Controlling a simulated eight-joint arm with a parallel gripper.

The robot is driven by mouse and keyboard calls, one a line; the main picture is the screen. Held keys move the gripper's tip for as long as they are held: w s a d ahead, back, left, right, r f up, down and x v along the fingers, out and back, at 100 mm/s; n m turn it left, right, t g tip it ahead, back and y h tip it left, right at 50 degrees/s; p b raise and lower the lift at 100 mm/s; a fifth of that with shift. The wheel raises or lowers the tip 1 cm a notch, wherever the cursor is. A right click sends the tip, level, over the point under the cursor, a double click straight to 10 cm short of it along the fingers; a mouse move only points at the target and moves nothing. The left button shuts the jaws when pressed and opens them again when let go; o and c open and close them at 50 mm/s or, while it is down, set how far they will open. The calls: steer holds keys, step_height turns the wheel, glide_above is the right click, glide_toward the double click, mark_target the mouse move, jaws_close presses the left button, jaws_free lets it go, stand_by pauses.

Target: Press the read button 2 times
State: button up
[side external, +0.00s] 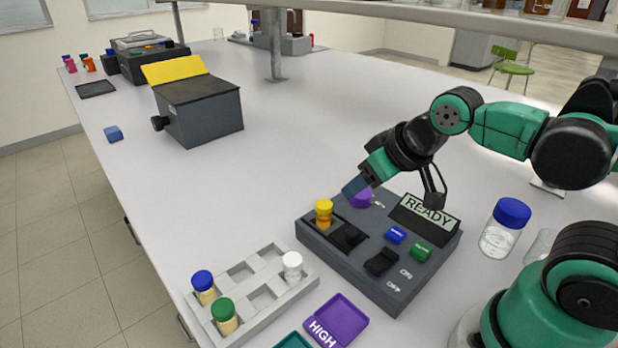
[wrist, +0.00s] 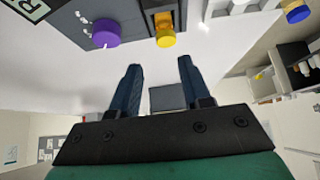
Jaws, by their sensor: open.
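The dark grey rig (side external: 375,283) stands on the bench with a display (side external: 428,213) reading "READY". Its panel carries a blue button (side external: 395,235), a green button (side external: 421,251) and a black switch (side external: 381,262); their small labels are too small to read, so I cannot tell which is the read button. A purple knob (side external: 361,199) is at its back edge and also shows in the wrist view (wrist: 106,33). A yellow-capped vial (side external: 324,211) sits upright in the rig. My gripper (side external: 355,187) is open and empty, just above and beside the purple knob, away from the buttons.
A light grey rack (side external: 257,314) with blue-, green- and white-capped vials is at the front left of the rig. A purple tray (side external: 336,320) marked "HIGH" lies in front. A blue-lidded jar (side external: 504,228) stands right of the rig.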

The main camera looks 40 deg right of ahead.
jaws_close()
stand_by(1.4)
